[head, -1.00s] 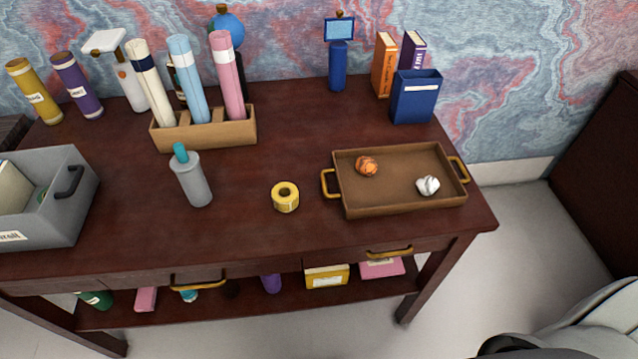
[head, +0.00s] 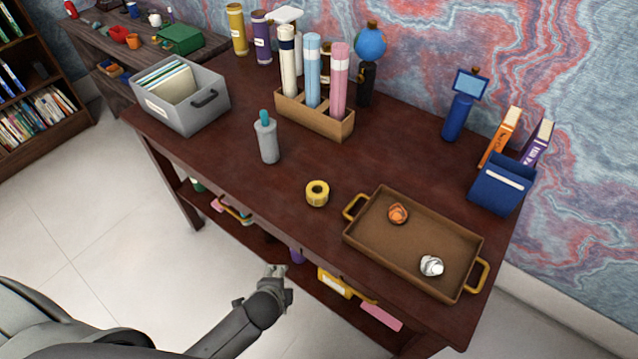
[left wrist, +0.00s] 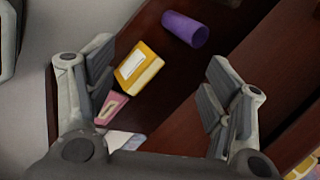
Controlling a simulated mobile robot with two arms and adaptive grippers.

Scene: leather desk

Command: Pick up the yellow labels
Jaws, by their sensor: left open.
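The yellow labels (head: 317,193) are a yellow roll with a dark hole, lying on the desk left of the brown tray in the head view. My left gripper (head: 275,271) is in front of the desk's front edge, nearer the camera than the roll and apart from it. In the left wrist view the left gripper (left wrist: 158,88) is open with nothing between its fingers. That view looks down at the lower shelf. A yellow patch at its bottom right corner is cut off, and I cannot tell what it is. My right gripper is not in view.
The brown tray (head: 372,250) holds an orange ball and a white crumpled ball. A grey bottle (head: 267,141) stands left of the roll. The lower shelf holds a yellow box (left wrist: 138,66), a pink item (left wrist: 110,108) and a purple cylinder (left wrist: 186,29). Desk around the roll is clear.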

